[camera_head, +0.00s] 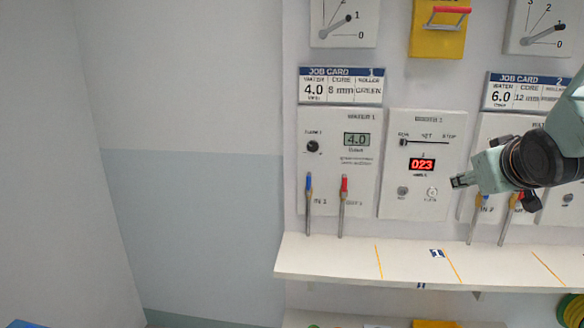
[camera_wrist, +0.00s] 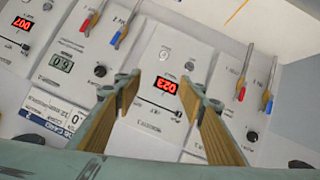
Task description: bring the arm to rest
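My gripper (camera_head: 459,181) is in front of the wall panels at the right of the head view, close to the lower right of the winder panel (camera_head: 392,206). I cannot tell from this view whether it touches the panel. In the wrist view my gripper (camera_wrist: 161,87) has its two fingers spread apart with nothing between them. The winder panel shows between and beyond the fingers, upside down, with its red display (camera_wrist: 164,90) reading 023. My arm (camera_head: 560,140) reaches in from the right edge and hides part of the second station.
The water panel (camera_head: 315,217) reads 4.0, with a blue-handled lever (camera_head: 308,190) and a red-handled lever (camera_head: 344,190). Job card 1 (camera_head: 341,86) hangs above. A white shelf (camera_head: 325,262) juts out below. The grey wall area (camera_head: 190,210) at left is clear.

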